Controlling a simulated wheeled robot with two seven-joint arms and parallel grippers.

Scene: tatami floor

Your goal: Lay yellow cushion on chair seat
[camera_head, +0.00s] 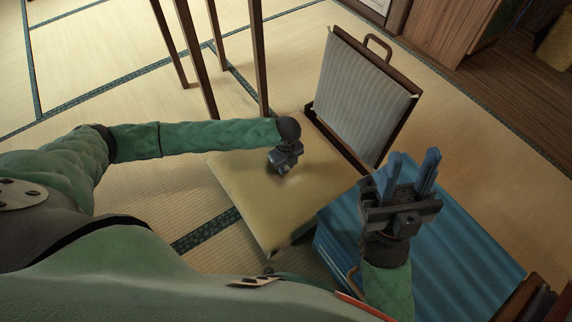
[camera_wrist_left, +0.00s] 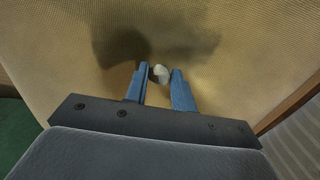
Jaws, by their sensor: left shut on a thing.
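The yellow cushion (camera_head: 250,197) lies roughly flat in front of the chair's striped backrest (camera_head: 365,92). It covers the place of the chair seat, which is hidden. I cannot tell whether the cushion rests on the seat or is just above it. My left gripper (camera_head: 287,163) points down at the cushion's middle. In the left wrist view, its blue fingers (camera_wrist_left: 159,80) are shut on a small pale tuft (camera_wrist_left: 160,73) of the cushion (camera_wrist_left: 235,65). My right gripper (camera_head: 410,172) is open and empty, raised over a blue striped surface.
The blue striped surface (camera_head: 465,255) fills the lower right, beside the cushion. Dark wooden legs (camera_head: 197,60) of a piece of furniture stand behind my left arm. A wooden cabinet (camera_head: 440,30) is at the back right. Bare tatami (camera_head: 470,150) lies right of the chair.

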